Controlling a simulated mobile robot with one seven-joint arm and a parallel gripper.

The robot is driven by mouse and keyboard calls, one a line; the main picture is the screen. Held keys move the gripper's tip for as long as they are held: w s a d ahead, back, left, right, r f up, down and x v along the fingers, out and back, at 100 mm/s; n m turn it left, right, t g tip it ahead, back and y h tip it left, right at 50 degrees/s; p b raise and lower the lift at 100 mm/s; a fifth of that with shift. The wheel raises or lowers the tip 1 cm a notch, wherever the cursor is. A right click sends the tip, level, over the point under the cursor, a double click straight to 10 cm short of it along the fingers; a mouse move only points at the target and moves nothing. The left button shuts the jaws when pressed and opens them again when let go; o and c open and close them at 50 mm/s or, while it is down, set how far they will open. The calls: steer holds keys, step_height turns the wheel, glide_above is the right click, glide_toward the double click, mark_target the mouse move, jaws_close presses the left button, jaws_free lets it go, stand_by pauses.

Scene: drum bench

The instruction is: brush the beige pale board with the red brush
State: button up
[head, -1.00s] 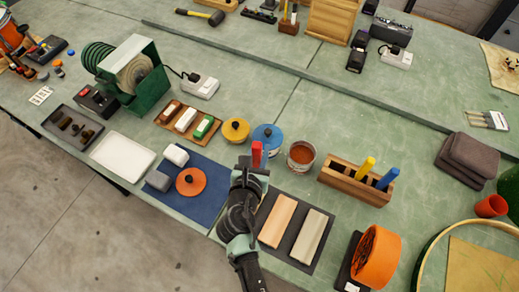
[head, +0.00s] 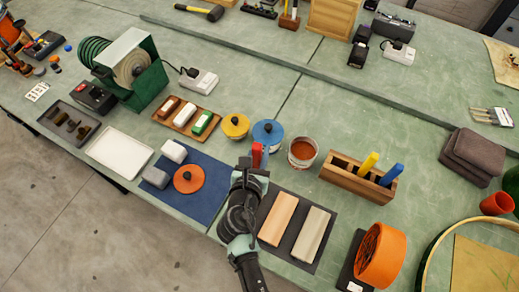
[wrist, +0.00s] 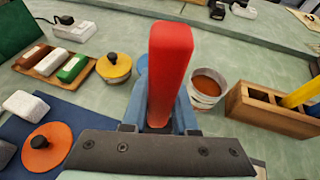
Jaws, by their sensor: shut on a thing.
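The red brush (wrist: 170,65) stands with its red handle up between the fingers of my gripper (wrist: 158,115). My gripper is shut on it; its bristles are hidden. In the head view the red brush (head: 257,154) shows at the tip of my gripper (head: 252,168), left of and behind the boards. Two boards lie side by side on a dark mat (head: 262,235): a peach one (head: 278,219) on the left and a greyish beige one (head: 311,232) on the right. My gripper is apart from both boards in the picture. Whether the brush touches anything below cannot be told.
A wooden holder (head: 340,178) with a yellow and a blue handle stands right of a pot of reddish-brown stuff (head: 302,153). Yellow and blue lidded pots (head: 235,126) stand behind my gripper. An orange wheel (head: 381,256) stands right of the boards. A blue mat (head: 205,205) lies left.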

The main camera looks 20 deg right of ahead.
steer(key=shift+f+b, duration=1.1)
steer(key=shift+f, duration=0.5)
steer(key=shift+f+b, duration=0.7)
steer(key=shift+f, duration=0.3)
stand_by(1.0)
steer(key=shift+s+a, duration=0.1)
steer(key=shift+a, duration=0.05)
steer(key=shift+s+a+p, duration=0.3)
steer(key=shift+s+a, duration=0.55)
steer(key=shift+a, duration=0.25)
steer(key=shift+a, duration=0.1)
steer(key=shift+s+a, duration=0.95)
steer(key=shift+a, duration=0.15)
steer(key=shift+s+a+p, duration=0.55)
steer(key=shift+s+a, duration=0.4)
steer(key=shift+a, duration=0.25)
